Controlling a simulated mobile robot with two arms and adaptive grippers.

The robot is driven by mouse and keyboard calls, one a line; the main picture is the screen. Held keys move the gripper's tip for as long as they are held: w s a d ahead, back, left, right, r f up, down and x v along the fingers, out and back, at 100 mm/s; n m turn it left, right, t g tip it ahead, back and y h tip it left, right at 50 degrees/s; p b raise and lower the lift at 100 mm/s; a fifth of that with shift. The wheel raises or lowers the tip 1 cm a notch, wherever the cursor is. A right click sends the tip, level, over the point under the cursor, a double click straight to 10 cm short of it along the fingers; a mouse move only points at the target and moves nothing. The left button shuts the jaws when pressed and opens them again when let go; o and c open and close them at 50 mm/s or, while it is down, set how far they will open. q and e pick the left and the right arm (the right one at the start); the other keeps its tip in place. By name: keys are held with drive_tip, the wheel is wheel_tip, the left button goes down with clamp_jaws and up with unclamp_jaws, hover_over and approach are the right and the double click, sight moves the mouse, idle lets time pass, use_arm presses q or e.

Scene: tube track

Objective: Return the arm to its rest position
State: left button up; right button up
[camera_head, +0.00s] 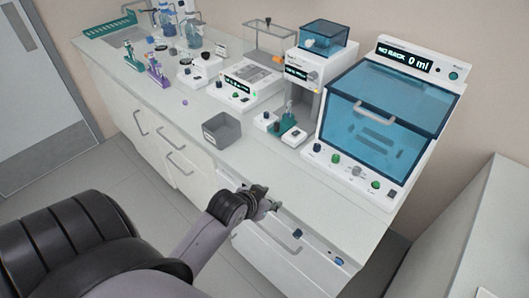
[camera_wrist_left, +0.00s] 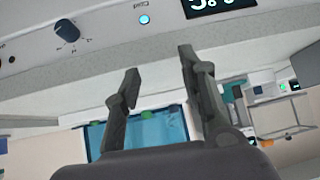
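My left arm comes in from the lower left in the head view. Its gripper (camera_head: 268,205) is in front of the bench, beside the top drawer front and below the worktop edge. In the left wrist view the two dark fingers (camera_wrist_left: 158,63) are spread apart with nothing between them. My right gripper is in neither view.
On the worktop are a grey bin (camera_head: 222,131), a blue-windowed cabinet (camera_head: 380,120) reading 0 ml, and several instruments. Clear floor (camera_head: 135,185) lies left of the arm.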

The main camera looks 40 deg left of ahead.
use_arm(q)
drive_tip(key=shift+s+d+f, duration=0.3)
drive_tip(key=shift+s+d, duration=0.05)
drive_tip(key=shift+s, duration=0.3)
drive_tip(key=s+d+m+g, duration=0.1)
drive_tip(key=s+d+g, duration=0.25)
drive_tip(key=s, duration=0.45)
drive_tip(key=s+d+m+g, duration=0.1)
drive_tip(key=s+d+g, duration=0.1)
drive_tip(key=s+d, duration=0.5)
drive_tip(key=s+a+f+g+b, duration=0.1)
drive_tip(key=s+f, duration=0.1)
drive_tip(key=f, duration=1.3)
drive_tip(key=s+a+f+b, duration=0.1)
drive_tip(key=f+b, duration=0.1)
drive_tip(key=f, duration=1.3)
drive_tip(key=s+a+f+g+b, duration=0.1)
drive_tip(key=s+a+f+b, duration=0.1)
drive_tip(key=s+f, duration=1.4)
drive_tip(key=shift+s+a+f, duration=0.4)
drive_tip(key=shift+a+f, duration=0.05)
drive_tip(key=shift+a, duration=0.15)
